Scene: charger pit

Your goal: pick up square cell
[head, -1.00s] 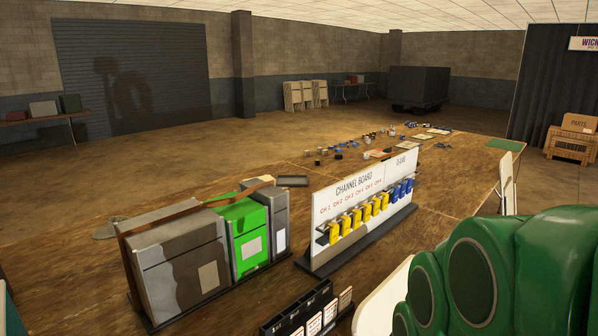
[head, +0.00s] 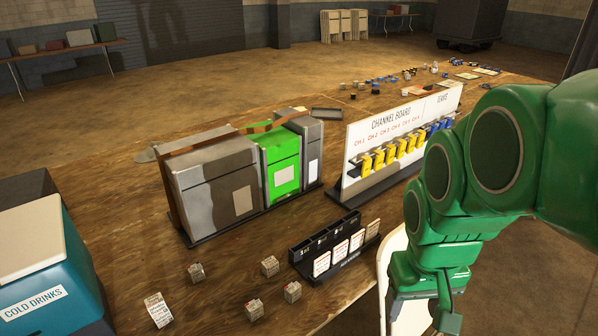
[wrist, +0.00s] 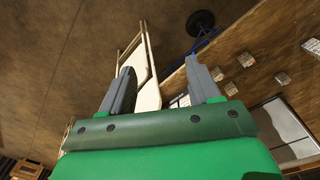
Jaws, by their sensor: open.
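Several small boxy grey-tan cells stand loose on the near edge of the wooden table: one at the left (head: 196,272), one farther back (head: 270,266), one nearest the edge (head: 253,309) and one at the right (head: 292,291). I cannot tell which of them is the square one. They also show at the right of the wrist view, one of them the left cell of the group (wrist: 218,74). My gripper (head: 446,318) hangs to the right of them, beyond the table edge. In the wrist view my gripper (wrist: 160,66) is open, with nothing between its fingers.
A black slotted rack (head: 300,262) with white cards stands behind the cells. A printed card (head: 158,310) lies to their left, near a teal cold-drinks box (head: 75,285). A white folding chair (head: 384,262) is close to my gripper. Bins (head: 215,195) and the channel board (head: 352,140) stand farther back.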

